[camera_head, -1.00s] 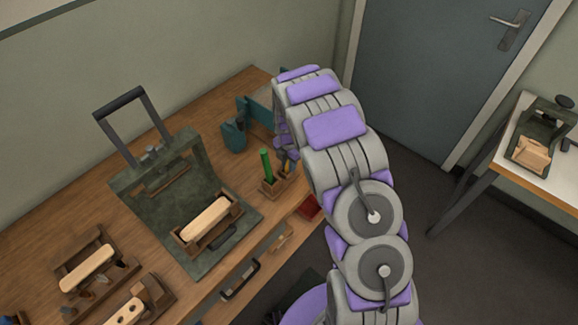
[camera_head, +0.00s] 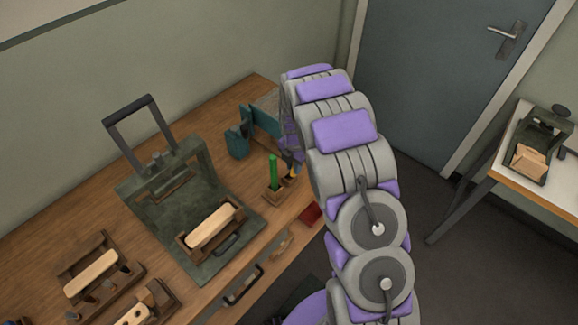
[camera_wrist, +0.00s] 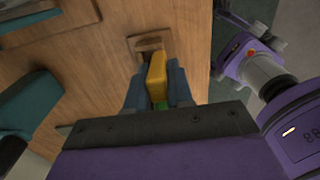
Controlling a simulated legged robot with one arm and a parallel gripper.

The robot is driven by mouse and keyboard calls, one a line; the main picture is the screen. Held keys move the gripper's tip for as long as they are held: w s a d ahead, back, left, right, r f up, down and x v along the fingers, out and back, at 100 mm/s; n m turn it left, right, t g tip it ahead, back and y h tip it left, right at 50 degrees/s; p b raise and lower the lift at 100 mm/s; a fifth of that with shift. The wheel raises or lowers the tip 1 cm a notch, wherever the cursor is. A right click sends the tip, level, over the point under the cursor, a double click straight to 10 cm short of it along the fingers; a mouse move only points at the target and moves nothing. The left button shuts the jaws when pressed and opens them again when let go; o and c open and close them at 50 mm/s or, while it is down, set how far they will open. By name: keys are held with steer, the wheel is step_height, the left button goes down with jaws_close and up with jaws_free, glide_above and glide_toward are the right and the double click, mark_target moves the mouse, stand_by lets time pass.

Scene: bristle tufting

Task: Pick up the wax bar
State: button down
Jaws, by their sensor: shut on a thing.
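The wax bar (camera_wrist: 157,75) is a yellow block in the wrist view, held upright between the two blue-grey fingers of my gripper (camera_wrist: 155,86). My gripper is shut on it. A small wooden holder (camera_wrist: 150,42) lies just past the bar, on the bench top. I cannot tell whether the bar's far end still touches the holder.
A green stick (camera_head: 273,173) stands in a wooden block left of my gripper. A teal clamp-like fixture (camera_head: 238,140) is behind it. A dark press (camera_head: 150,205) with a wooden block, and wooden trays (camera_head: 68,270), fill the left of the bench. A door (camera_head: 430,75) stands behind.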

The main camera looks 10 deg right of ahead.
steer(key=s+d+p, duration=0.1)
steer(key=s+d, duration=0.2)
steer(key=d, duration=0.3)
steer(key=s+d+r+p, duration=0.1)
steer(key=s+d, duration=0.1)
steer(key=d, duration=0.5)
steer(key=shift+s+r, duration=0.15)
steer(key=shift+s, duration=0.25)
steer(key=shift+d, duration=0.1)
